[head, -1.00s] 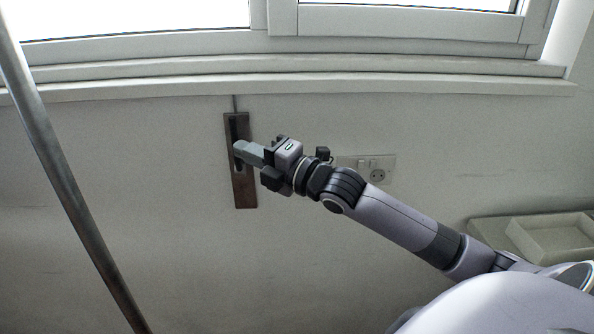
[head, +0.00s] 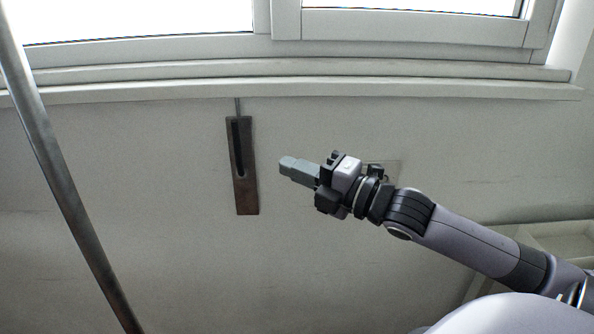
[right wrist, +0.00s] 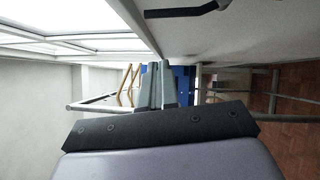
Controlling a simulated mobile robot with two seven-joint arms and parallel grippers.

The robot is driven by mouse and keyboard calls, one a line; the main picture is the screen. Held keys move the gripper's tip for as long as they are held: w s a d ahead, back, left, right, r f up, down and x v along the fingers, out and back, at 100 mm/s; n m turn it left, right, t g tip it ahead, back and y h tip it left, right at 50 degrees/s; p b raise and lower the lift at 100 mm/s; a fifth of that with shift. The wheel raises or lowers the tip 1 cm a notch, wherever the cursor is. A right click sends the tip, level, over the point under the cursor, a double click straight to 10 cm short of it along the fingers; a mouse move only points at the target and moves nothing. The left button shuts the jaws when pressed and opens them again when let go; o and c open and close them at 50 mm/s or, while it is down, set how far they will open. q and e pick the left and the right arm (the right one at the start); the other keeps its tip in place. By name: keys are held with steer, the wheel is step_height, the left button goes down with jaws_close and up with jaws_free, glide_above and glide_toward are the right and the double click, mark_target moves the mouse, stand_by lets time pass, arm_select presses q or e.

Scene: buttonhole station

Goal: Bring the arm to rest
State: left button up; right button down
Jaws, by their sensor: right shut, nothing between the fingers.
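My right gripper (head: 284,166) is shut and empty. It points left in the head view, in front of the wall and to the right of the dark buttonhole strip (head: 248,190), with a clear gap between them. The strip hangs upright from a thin cord below the window sill and has a dark vertical slot in its upper part. In the right wrist view the closed fingers (right wrist: 160,85) show side by side at the centre. My left gripper is in neither view.
A metal pole (head: 70,200) slants down the left side. A pale tray (head: 560,240) lies at the right, partly behind my arm. A wall socket plate (head: 392,169) is mostly hidden behind my gripper. The window sill (head: 300,88) runs above. The wall below the strip is bare.

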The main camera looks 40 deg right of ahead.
steer(key=shift+s, duration=0.15)
steer(key=s+a+f+m+g+h+p, duration=0.15)
steer(key=f+m, duration=0.45)
steer(key=f, duration=0.6)
steer(key=s+f+m+g+h, duration=0.25)
steer(key=f+m, duration=0.45)
steer(key=f, duration=0.4)
steer(key=s+a+f+m+g, duration=0.3)
steer(key=s+a+f+m, duration=0.5)
steer(key=s+a+f, duration=0.3)
step_height(320, 180, down, 3)
steer(key=shift+s+f+g, duration=0.2)
steer(key=shift+s+g, duration=0.1)
steer(key=shift+s, duration=0.1)
steer(key=shift+d+h, duration=0.15)
steer(key=shift+h, duration=0.15)
